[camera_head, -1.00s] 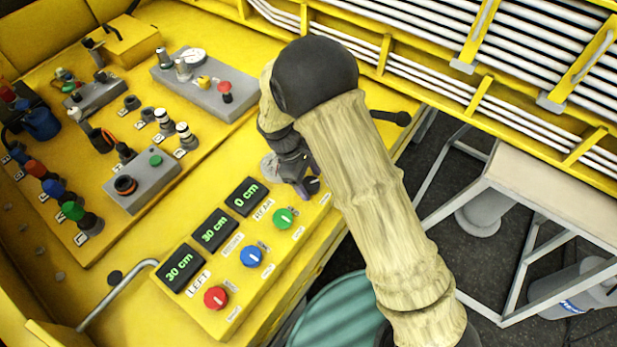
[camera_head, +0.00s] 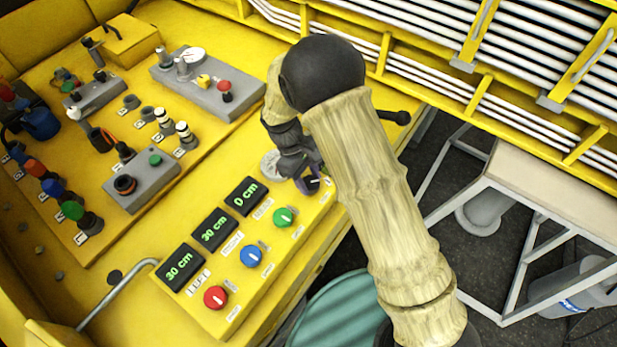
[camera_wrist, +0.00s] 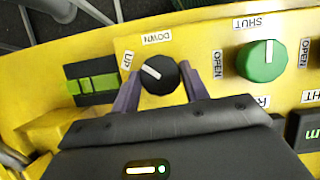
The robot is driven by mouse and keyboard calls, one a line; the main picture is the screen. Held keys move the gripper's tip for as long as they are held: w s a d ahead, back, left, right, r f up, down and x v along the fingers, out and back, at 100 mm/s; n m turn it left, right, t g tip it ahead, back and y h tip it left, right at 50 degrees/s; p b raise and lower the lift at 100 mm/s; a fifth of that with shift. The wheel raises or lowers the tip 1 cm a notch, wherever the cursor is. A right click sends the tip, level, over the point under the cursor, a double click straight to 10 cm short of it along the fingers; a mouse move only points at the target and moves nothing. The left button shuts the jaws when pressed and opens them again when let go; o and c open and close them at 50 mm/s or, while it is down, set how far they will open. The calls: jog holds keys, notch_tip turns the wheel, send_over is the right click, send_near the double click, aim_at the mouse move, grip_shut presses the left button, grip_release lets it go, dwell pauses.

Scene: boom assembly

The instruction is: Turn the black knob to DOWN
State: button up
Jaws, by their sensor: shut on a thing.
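The black knob (camera_wrist: 163,82) sits on the yellow panel between the two purple fingers of my gripper (camera_wrist: 161,69), which is shut on it. Its white mark points up and left in the wrist view, between the UP label (camera_wrist: 127,62) and the DOWN label (camera_wrist: 157,38). In the head view, the knob (camera_head: 313,184) shows at the panel's far end, partly hidden by my gripper (camera_head: 308,181).
A green knob (camera_wrist: 260,62) with SHUT and OPEN labels is beside the black knob. A green switch (camera_wrist: 92,85) is on the other side. Blue (camera_head: 251,256) and red (camera_head: 215,298) knobs and several displays reading 30 cm, 30 cm and 0 cm line the panel.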

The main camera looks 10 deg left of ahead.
jog(key=m, duration=0.2)
jog(key=m+g+y, duration=0.1)
jog(key=m, duration=0.1)
jog(key=shift+w+m+g, duration=0.2)
jog(key=shift+m+g, duration=0.1)
jog(key=m+y, duration=0.1)
jog(key=m, duration=0.1)
jog(key=m+g, duration=0.1)
jog(key=m, duration=0.2)
jog(key=shift+w+d+r+y+b, duration=0.1)
jog(key=shift+y+b, duration=0.2)
jog(key=shift+y, duration=0.1)
jog(key=o, duration=1)
jog(key=b+v, duration=0.3)
jog(key=v, duration=1.4)
jog(key=shift+w+r, duration=0.1)
jog(key=shift+w, duration=0.05)
